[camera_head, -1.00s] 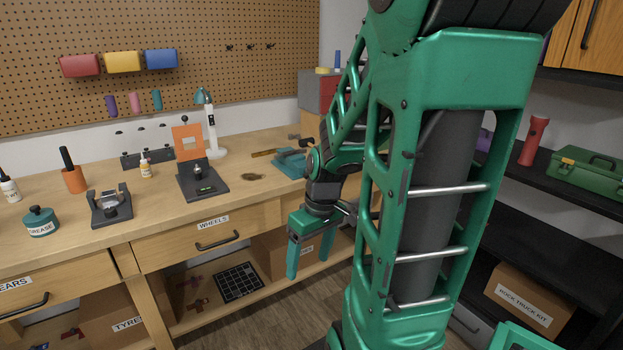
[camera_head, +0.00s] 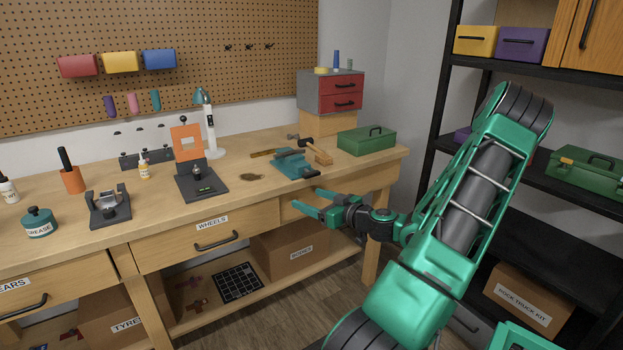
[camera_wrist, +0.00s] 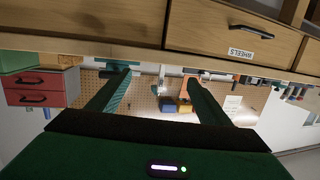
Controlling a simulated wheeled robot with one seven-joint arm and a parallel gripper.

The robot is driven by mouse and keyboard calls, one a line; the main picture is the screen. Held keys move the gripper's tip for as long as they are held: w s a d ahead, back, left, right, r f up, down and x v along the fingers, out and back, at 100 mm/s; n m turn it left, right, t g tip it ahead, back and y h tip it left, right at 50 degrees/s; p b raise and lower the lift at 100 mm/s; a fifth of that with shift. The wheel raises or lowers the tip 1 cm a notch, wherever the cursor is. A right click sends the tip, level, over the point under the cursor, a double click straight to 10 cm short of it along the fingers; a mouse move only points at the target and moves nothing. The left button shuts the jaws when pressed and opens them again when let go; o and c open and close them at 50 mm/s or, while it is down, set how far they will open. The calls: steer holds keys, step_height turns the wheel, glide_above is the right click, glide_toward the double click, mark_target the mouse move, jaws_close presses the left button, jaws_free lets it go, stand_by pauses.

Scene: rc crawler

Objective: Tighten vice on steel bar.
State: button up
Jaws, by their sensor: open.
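The teal vice (camera_head: 293,165) stands near the front edge of the workbench, right of the middle in the head view. A grey bar-like piece (camera_head: 290,154) shows at its top; I cannot tell how firmly the jaws hold it. My gripper (camera_head: 306,198) is open and empty, its two teal fingers pointing left in front of the bench edge, below and in front of the vice and apart from it. In the upside-down wrist view my gripper (camera_wrist: 156,76) also shows with its fingers spread and nothing between them. I cannot make out the vice clearly there.
The WHEELS drawer (camera_head: 210,237) is shut. Black shelving is at right.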

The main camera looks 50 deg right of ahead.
mark_target(313, 175)
steer(key=s+d+r+m+t+h, duration=0.1)
steer(key=s+d+r+m+h, duration=0.2)
steer(key=d, duration=0.4)
steer(key=shift+n, duration=0.4)
steer(key=x, duration=1.1)
steer(key=shift+f, duration=0.25)
steer(key=shift+h, duration=0.4)
steer(key=c, duration=1)
